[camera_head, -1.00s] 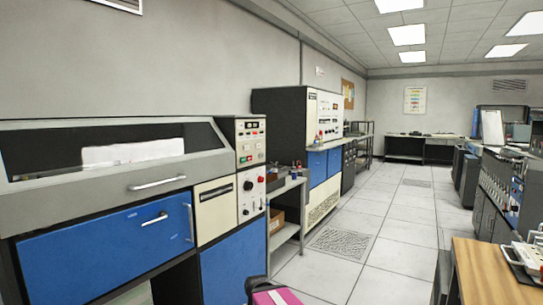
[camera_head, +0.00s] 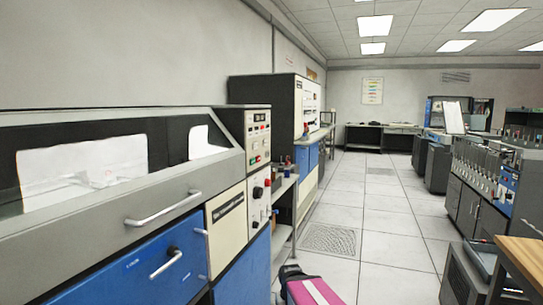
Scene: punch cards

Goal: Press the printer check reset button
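A large grey and blue machine, which looks like the printer (camera_head: 150,205), fills the left side. Paper shows behind its dark window. At its right end stands a control panel (camera_head: 257,136) with small displays and several coloured buttons, including red and green ones. Below it a white panel (camera_head: 259,200) carries a black knob and a red knob. The labels are too small to read, so I cannot tell which button is the check reset. A dark and magenta part (camera_head: 313,291) shows at the bottom edge.
A side table (camera_head: 284,187) stands just past the printer, with a taller cabinet (camera_head: 283,105) behind it. A wooden table (camera_head: 525,258) is at the lower right. The tiled aisle (camera_head: 385,235) between is open, with a floor grate (camera_head: 329,240).

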